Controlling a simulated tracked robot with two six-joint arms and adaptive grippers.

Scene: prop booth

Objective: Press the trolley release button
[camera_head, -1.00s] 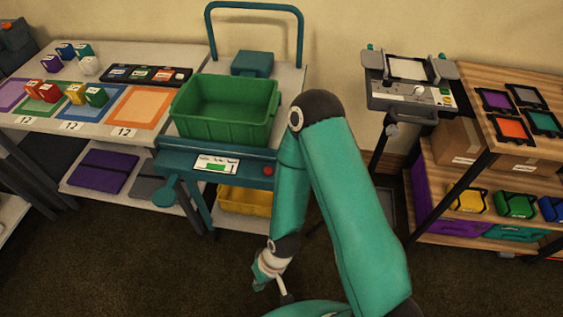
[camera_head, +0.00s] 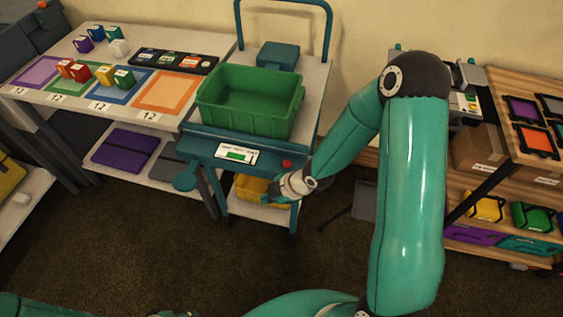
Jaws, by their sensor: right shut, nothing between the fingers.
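The trolley (camera_head: 215,147) is teal with a grey top and a tall push handle. A small red button (camera_head: 287,164) sits at the right end of its front panel, beside a white label with a green bar (camera_head: 236,153). My right gripper (camera_head: 272,191) is shut and empty, just below and slightly left of the button, in front of the panel's lower edge. The button is visible above it, and I see no contact. The fingertips are small and hard to make out.
A green bin (camera_head: 245,122) stands on the trolley and a yellow bin (camera_head: 262,216) on its lower shelf. A table with coloured mats (camera_head: 165,92) and blocks is at left. A wooden shelf (camera_head: 480,172) stands at right, partly behind my right arm. The floor in front is clear.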

